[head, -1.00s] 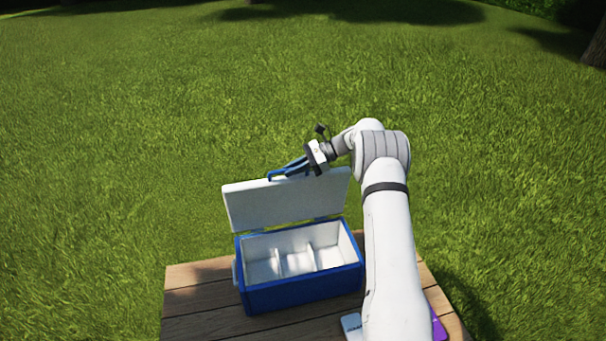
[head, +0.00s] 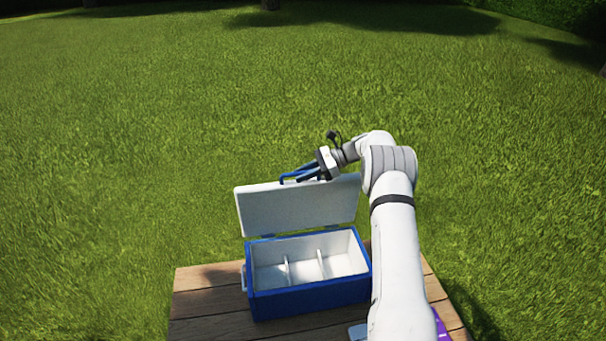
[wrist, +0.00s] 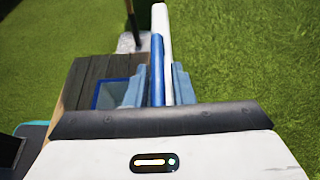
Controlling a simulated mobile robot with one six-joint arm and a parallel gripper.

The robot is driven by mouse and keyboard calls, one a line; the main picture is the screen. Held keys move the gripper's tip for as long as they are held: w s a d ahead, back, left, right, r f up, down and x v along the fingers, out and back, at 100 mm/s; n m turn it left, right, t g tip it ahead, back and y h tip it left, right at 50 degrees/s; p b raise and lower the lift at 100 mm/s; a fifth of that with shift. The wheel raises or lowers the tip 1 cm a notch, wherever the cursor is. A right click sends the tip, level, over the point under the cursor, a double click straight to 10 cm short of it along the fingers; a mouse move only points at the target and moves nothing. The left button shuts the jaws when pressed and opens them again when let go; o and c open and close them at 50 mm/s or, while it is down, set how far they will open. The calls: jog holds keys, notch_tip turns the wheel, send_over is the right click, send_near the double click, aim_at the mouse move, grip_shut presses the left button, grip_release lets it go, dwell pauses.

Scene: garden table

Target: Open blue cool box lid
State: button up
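The blue cool box (head: 312,298) stands on the wooden table with its white, divided inside showing. Its lid (head: 297,208) is raised and stands upright behind the box, white inner face towards me. My gripper (head: 305,174) is at that top edge, right of centre. Finger contact with the handle is unclear.
The wooden table (head: 207,303) has bare boards left of and in front of the box. A purple and white item (head: 440,327) lies at its right front, partly behind my arm. Open grass (head: 120,150) surrounds the table.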

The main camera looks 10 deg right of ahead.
jog(key=shift+d+r, duration=0.1)
jog(key=b+v, duration=0.1)
jog(key=v, duration=0.6)
jog(key=shift+d, duration=0.25)
jog(key=shift+a+r, duration=0.1)
jog(key=shift+r, duration=0.15)
jog(key=s+a+r+n+h, duration=0.35)
jog(key=s+r, duration=0.25)
jog(key=s, duration=0.2)
jog(key=s+a+r+n+h, duration=0.35)
jog(key=s+r, duration=0.25)
jog(key=s, duration=0.3)
jog(key=s+d+f+n+t+h, duration=0.1)
jog(key=s+n+h, duration=0.2)
jog(key=s, duration=1)
jog(key=s+d+f+n+t+h, duration=0.1)
jog(key=s+n, duration=0.6)
jog(key=s, duration=0.7)
jog(key=t+h, duration=0.1)
jog(key=h, duration=0.1)
jog(key=shift+s+d+f+h, duration=0.2)
jog(key=shift+s+f+h, duration=0.05)
jog(key=shift+s+h, duration=0.05)
